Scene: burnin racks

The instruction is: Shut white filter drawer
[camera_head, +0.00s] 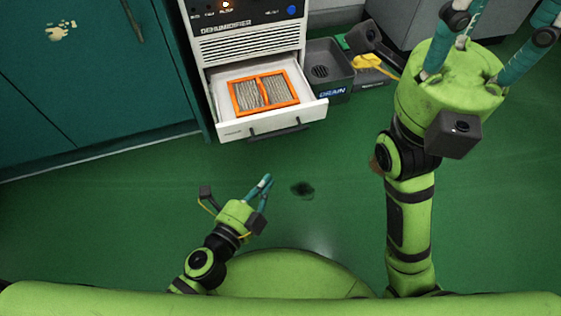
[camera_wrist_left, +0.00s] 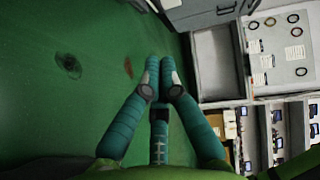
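The white filter drawer (camera_head: 313,113) stands pulled out from the bottom of the white dehumidifier (camera_head: 252,46) in the head view. It has a dark handle (camera_head: 278,132) on its front. An orange-framed filter (camera_head: 264,92) with grey pleats lies inside. My left gripper (camera_head: 267,183) is low in front of the drawer, apart from it, with its teal fingertips together and nothing between them. These fingers also show in the left wrist view (camera_wrist_left: 160,65). My right gripper (camera_head: 508,18) is at the upper right, fingers spread wide, tips cut off by the frame edge.
A dark drain bin (camera_head: 328,72) stands right of the drawer, with a yellow item (camera_head: 372,70) beside it. A teal cabinet (camera_head: 90,75) is on the left. The green floor before the drawer is clear apart from a dark stain (camera_head: 302,188).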

